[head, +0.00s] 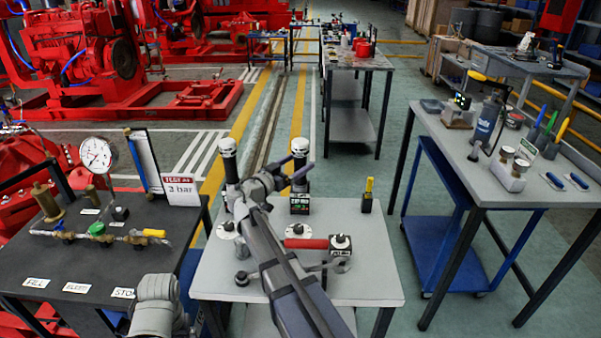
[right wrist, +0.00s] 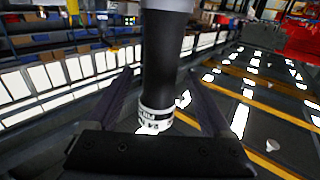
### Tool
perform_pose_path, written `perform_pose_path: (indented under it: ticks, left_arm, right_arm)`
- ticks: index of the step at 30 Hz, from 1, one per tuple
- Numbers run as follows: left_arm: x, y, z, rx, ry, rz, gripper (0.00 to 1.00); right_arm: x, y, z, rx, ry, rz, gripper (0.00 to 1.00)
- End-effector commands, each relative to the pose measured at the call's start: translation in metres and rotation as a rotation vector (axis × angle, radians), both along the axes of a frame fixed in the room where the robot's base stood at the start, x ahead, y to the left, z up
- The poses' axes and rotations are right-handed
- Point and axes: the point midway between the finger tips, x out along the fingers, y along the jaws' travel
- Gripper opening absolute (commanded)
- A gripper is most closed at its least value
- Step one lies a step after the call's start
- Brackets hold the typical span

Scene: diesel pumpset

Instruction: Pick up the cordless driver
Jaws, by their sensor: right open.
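The cordless driver, dark with a white-lettered black base (head: 300,204), stands upright on the grey table in the middle. Its upper part is partly hidden by my right gripper (head: 298,170). In the right wrist view a black shaft with a white-marked band (right wrist: 166,60) rises between the two fingers of my right gripper (right wrist: 160,112). The fingers are open, one on each side of it, with gaps visible. Whether they touch it is not clear. My left gripper is not in view; only a grey part of my left arm shows at the bottom.
A dark bottle-like object with a white top (head: 229,160) stands left of the driver. A red-handled tool (head: 306,243) and round discs lie in front. A black-and-yellow item (head: 367,195) stands to the right. The dark gauge bench (head: 60,270) is at left.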

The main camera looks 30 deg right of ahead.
Motion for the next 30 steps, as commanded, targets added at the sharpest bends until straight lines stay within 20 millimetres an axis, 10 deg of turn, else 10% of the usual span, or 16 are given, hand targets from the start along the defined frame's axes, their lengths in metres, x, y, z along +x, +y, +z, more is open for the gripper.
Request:
perform_pose_path:
  ticks: [17,30]
  left_arm:
    - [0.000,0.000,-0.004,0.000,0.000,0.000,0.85]
    - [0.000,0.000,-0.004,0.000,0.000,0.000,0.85]
  right_arm:
    - [0.015,-0.044,-0.004,0.000,0.000,0.000,0.83]
    - [0.015,-0.043,-0.004,0.000,0.000,0.000,0.34]
